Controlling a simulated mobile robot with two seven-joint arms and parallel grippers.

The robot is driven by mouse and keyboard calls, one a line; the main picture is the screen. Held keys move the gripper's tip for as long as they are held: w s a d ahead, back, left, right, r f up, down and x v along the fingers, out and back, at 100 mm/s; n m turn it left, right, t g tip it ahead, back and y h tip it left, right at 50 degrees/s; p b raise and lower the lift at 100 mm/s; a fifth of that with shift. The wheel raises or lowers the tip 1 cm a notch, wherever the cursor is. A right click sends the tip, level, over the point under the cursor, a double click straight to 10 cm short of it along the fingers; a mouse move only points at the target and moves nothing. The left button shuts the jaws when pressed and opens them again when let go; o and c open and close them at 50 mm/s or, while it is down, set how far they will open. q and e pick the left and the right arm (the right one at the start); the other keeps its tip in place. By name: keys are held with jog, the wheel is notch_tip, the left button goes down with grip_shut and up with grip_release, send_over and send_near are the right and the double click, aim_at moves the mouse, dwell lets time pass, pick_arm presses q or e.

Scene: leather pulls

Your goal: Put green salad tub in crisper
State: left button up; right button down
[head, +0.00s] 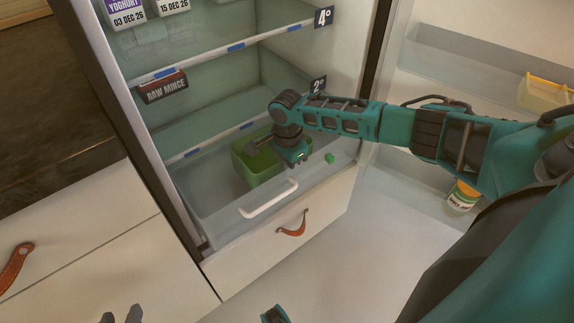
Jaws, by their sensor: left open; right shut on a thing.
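The green salad tub (262,172) is an open-topped green box at the lower part of the fridge. It shows within the outline of the crisper (215,215), a clear drawer with a white handle (268,198). I cannot tell whether the tub touches the drawer floor. My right gripper (257,146) reaches in from the right and is shut on the tub at its upper edge; the wrist hides part of the tub's right side. My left gripper (122,316) is open and empty at the bottom edge, low over the white front, mostly out of view.
A small green piece (329,158) shows in the crisper, right of the tub. The open fridge door on the right holds a jar (462,196) and a yellow box (545,92). A leather pull (292,224) is below the crisper.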

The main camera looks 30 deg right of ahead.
jog(key=shift+f, duration=0.15)
jog(key=c, duration=1.5)
grip_release()
jog(key=shift+c, duration=0.2)
jog(key=shift+r, duration=0.3)
notch_tip(320, 180, up, 13)
jog(key=p, duration=0.4)
jog(key=shift+f, duration=0.15)
jog(key=shift+f, duration=0.1)
